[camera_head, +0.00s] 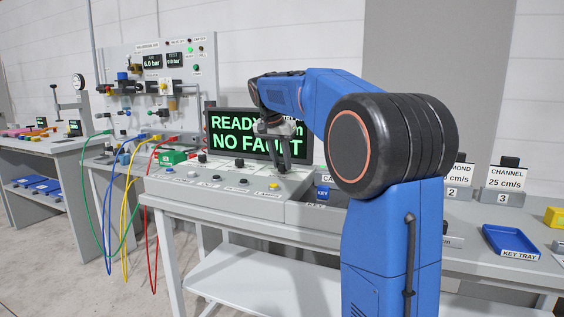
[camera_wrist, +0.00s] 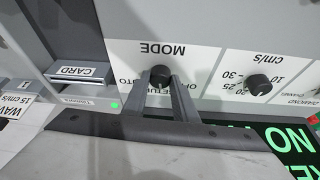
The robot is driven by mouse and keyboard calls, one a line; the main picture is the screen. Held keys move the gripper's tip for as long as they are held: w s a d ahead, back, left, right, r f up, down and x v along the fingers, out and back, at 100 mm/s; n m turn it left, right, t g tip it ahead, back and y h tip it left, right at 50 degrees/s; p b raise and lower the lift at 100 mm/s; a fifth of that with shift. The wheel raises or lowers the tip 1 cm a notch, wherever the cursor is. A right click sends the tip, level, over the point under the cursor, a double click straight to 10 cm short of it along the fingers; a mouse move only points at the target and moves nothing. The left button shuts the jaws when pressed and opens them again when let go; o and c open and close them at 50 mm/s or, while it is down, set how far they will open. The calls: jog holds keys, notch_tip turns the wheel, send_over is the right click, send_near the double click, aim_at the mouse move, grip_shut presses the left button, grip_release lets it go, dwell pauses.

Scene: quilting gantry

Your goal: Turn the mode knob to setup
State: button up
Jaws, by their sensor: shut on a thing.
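The mode knob (camera_wrist: 160,75) is a small black knob on a white panel, below the upside-down word MODE in the wrist view. My gripper (camera_wrist: 162,77) has a finger on either side of the knob and is shut on it. Small position labels beside the knob are upside down and partly hidden by the fingers. In the head view, my gripper (camera_head: 282,162) reaches down to the console in front of the screen, and the knob is not clear there.
A second black knob (camera_wrist: 258,84), with cm/s labels, sits right of the mode knob. A card slot (camera_wrist: 80,80) is at the left, near a green light (camera_wrist: 113,104). The screen (camera_head: 235,133) reads READY and NO FAULT. A blue key tray (camera_head: 510,241) lies at the right.

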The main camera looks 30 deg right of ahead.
jog(key=shift+m+g, duration=0.3)
jog(key=shift+m, duration=0.5)
jog(key=o, duration=1)
jog(key=shift+o, duration=0.2)
jog(key=shift+a+r, duration=0.1)
jog(key=v, duration=1.7)
jog(key=shift+w+a, duration=0.2)
jog(key=shift+a, duration=0.05)
jog(key=shift+s, duration=0.1)
